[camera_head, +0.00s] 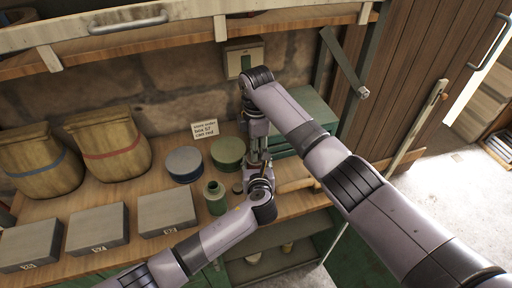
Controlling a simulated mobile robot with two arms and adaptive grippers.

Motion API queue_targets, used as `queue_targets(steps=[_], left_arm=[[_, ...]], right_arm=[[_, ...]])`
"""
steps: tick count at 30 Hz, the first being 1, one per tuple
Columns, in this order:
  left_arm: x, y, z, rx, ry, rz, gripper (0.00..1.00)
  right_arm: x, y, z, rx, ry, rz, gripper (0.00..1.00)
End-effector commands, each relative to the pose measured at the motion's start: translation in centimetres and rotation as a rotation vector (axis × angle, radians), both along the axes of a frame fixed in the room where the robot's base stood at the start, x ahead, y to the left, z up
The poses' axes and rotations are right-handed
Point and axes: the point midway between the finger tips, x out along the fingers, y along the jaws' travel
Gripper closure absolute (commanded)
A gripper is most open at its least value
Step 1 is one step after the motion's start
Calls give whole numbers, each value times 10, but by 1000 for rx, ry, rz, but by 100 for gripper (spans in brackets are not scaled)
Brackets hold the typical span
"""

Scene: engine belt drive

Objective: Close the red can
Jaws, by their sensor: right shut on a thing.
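I cannot make out a red can for sure; the two grippers overlap and cover the spot between them. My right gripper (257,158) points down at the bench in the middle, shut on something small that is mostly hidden. My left gripper (262,178) comes from below and meets it there; its jaws are too small and covered to read. Just left stands an open green can (215,195) with a dark mouth. A small dark disc (237,187) lies between that can and my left gripper.
A dark blue-grey round tin (185,163) and an olive round tin (228,152) stand behind the green can. Grey numbered boxes (97,228) and two sacks (108,143) fill the left. A green box (311,110) stands behind my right arm. A shelf overhangs the back.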

Motion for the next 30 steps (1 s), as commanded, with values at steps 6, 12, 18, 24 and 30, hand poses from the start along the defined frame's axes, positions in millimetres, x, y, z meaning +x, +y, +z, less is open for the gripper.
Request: queue_targets(steps=[6, 12, 18, 24, 30], left_arm=[[-1, 0, -1, 1, 2, 0, 100], [-1, 0, -1, 1, 2, 0, 100], [-1, 0, -1, 1, 2, 0, 100], [-1, 0, -1, 1, 2, 0, 100], [-1, 0, -1, 1, 2, 0, 100]], right_arm=[[1, 1, 0, 3, -2, -187, 100], [0, 1, 0, 3, 2, -642, 100], [0, 1, 0, 4, 3, -1112, 100], [0, 1, 0, 3, 4, -1580, 100], [1, 0, 0, 2, 2, -1848, 100]])
